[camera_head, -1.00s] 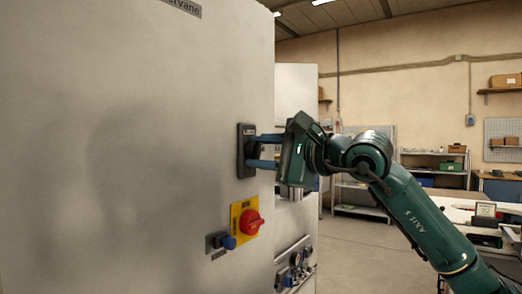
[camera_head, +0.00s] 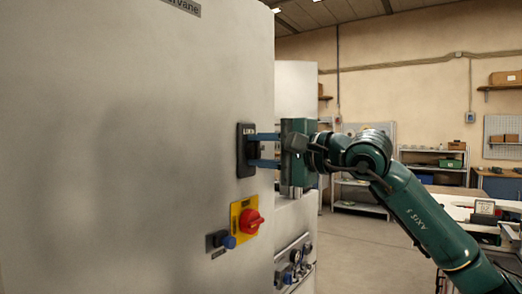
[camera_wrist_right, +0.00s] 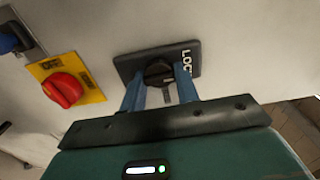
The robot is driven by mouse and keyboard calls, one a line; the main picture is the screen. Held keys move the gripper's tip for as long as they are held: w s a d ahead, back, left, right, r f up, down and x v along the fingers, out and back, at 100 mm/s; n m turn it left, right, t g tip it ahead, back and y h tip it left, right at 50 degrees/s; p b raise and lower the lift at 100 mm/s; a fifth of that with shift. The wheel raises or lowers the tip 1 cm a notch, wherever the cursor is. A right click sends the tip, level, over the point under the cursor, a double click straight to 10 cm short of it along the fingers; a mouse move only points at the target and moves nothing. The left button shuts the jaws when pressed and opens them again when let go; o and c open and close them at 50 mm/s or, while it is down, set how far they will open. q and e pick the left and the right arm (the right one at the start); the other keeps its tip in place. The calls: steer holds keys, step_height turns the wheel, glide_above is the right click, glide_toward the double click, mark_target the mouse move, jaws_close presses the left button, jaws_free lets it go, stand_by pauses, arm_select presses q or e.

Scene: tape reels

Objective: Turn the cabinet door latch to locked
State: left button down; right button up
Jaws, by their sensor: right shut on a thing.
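The cabinet door latch is a black plate (camera_head: 241,150) on the pale door, near its right edge. In the right wrist view its dark round knob (camera_wrist_right: 157,70) sits on the plate, with white lettering starting "LOC" at the plate's right end. My right gripper (camera_head: 253,150) comes from the right with its blue fingers at the latch, one above the other. In the right wrist view the fingers of the right gripper (camera_wrist_right: 158,78) are on either side of the knob, shut on it. The fingers partly hide the knob. My left gripper is not in view.
Below the latch are a red rotary switch (camera_head: 249,222) on a yellow plate and a blue knob (camera_head: 229,242). Gauges (camera_head: 294,258) sit on a lower panel at right.

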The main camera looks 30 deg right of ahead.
steer(key=o, duration=1)
steer(key=shift+c, duration=0.2)
arm_select(q)
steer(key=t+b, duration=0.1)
steer(key=b, duration=0.2)
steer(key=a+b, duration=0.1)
steer(key=b, duration=0.2)
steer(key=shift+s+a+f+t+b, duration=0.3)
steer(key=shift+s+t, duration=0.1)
arm_select(e)
steer(key=v, duration=1.3)
steer(key=shift+s, duration=0.15)
